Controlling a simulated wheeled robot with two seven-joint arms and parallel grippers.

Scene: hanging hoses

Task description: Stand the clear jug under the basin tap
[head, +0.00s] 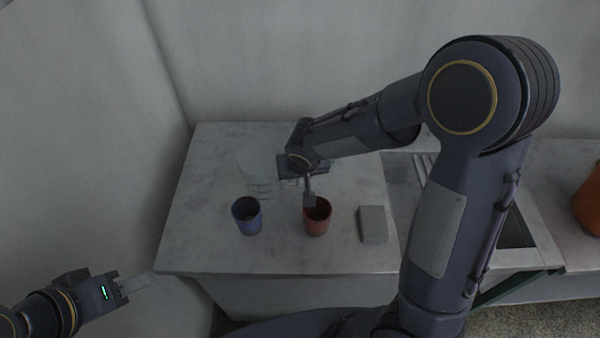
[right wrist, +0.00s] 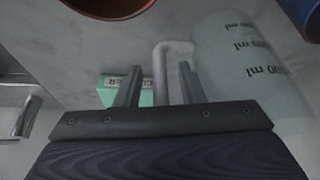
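The clear jug (head: 258,181) stands on the pale counter at the back left, faint in the head view. In the right wrist view its see-through body (right wrist: 250,75) with ml marks fills the upper right. My right gripper (right wrist: 160,85) is open, its two fingers apart with the jug's pale handle (right wrist: 172,48) showing between them. I cannot tell whether they touch it. My left gripper (head: 133,284) is away from the counter at the lower left, empty; its finger gap is unclear. The basin (head: 515,228) is at the right, partly behind my right arm. I cannot make out the tap.
A blue cup (head: 247,215) and a red cup (head: 317,216) stand in front of the jug. A grey block (head: 373,224) lies right of them. A green box (right wrist: 115,92) shows behind the right fingers. An orange vessel (head: 588,203) stands at the far right.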

